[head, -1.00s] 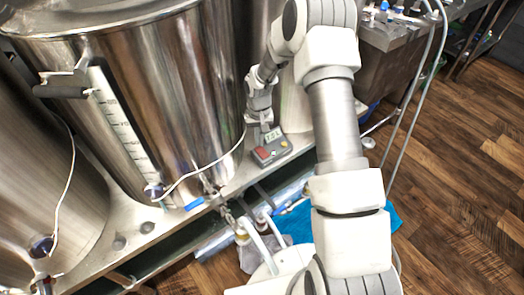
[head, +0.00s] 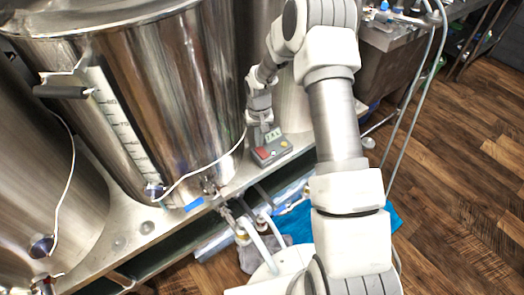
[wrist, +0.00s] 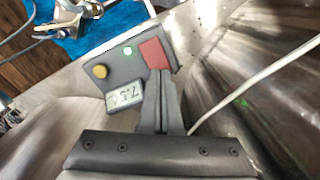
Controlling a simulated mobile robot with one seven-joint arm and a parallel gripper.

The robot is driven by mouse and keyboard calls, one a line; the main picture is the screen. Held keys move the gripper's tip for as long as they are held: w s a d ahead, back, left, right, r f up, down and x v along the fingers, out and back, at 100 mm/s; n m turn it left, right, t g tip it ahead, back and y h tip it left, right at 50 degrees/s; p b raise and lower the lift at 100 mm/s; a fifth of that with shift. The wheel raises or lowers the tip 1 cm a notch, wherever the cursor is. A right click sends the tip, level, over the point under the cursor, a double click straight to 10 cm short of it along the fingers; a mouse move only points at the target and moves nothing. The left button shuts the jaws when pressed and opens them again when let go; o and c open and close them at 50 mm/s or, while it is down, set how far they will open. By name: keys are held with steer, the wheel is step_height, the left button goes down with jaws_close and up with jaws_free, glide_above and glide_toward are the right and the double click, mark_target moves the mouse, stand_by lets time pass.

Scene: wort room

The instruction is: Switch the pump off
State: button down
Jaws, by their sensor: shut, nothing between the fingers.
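The pump's grey control box (head: 271,149) sits on the metal bench ledge, right of the large steel kettle (head: 150,95). In the wrist view the box (wrist: 112,68) shows a red button (wrist: 154,51), a small bright whitish-green light (wrist: 127,50), a yellow knob (wrist: 100,71) and a lit display (wrist: 124,95). My gripper (wrist: 158,76) is shut and empty. Its fingertips overlap the lower edge of the red button in the wrist view; I cannot tell whether they touch it. In the head view my gripper (head: 266,123) is just above the back of the box.
A white cable (head: 200,170) runs across the kettle front towards the box. A kettle valve with a blue handle (head: 194,204) is left of the box. Hoses and a blue cloth (head: 298,222) lie below the ledge. The wooden floor at right is clear.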

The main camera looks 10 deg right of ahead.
steer(key=shift+f, duration=0.25)
stand_by(0.3)
steer(key=shift+f+b, duration=0.75)
steer(key=shift+r+p, duration=2)
steer(key=shift+r, duration=1.1)
